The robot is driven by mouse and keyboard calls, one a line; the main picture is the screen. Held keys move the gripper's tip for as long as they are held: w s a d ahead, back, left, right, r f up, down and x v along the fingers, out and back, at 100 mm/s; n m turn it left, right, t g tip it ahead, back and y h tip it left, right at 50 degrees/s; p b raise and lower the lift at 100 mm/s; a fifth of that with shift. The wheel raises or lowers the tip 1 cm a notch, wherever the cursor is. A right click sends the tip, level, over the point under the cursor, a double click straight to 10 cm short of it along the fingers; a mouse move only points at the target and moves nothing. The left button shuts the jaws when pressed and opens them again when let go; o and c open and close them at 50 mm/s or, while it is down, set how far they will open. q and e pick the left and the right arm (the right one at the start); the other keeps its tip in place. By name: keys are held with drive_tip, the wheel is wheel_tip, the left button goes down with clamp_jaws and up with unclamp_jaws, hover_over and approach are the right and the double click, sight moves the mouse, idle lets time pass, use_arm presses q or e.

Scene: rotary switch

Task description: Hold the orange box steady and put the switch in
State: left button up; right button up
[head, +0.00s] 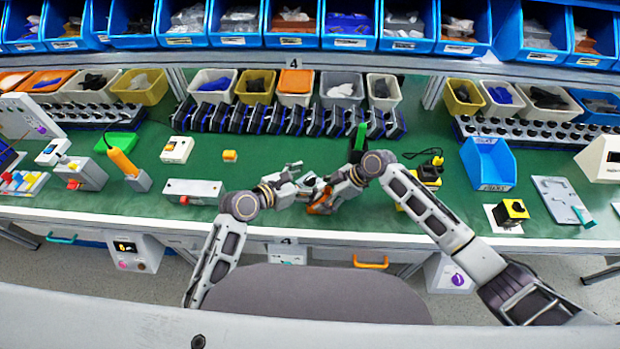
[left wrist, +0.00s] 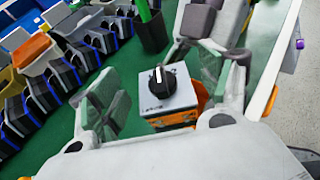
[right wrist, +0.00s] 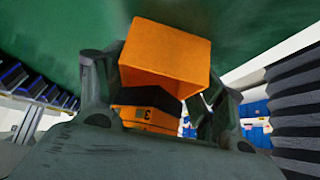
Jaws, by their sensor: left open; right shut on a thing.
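The switch, a grey square plate with a black knob (left wrist: 157,83), shows in the left wrist view on top of the orange box (left wrist: 198,103). I cannot tell how deep it sits. My left gripper (head: 290,177) is open, with its pads (left wrist: 155,90) spread on either side of the switch, apart from it. My right gripper (head: 318,196) is shut on the orange box, held above the green table; the box fills the middle of the right wrist view (right wrist: 165,60). In the head view the grippers mostly hide box and switch.
Dark bins with blue edges (head: 290,120) line the back of the green mat (head: 250,190). A black cup with a green item (head: 358,140) stands just behind the grippers. A grey box with a red button (head: 193,191) is left, an open blue bin (head: 488,165) right.

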use_arm(q)
drive_tip(key=v, duration=1)
drive_tip(key=shift+s+r, duration=0.2)
drive_tip(key=shift+r, duration=0.15)
use_arm(e)
drive_tip(key=o, duration=1.1)
drive_tip(key=shift+v, duration=6)
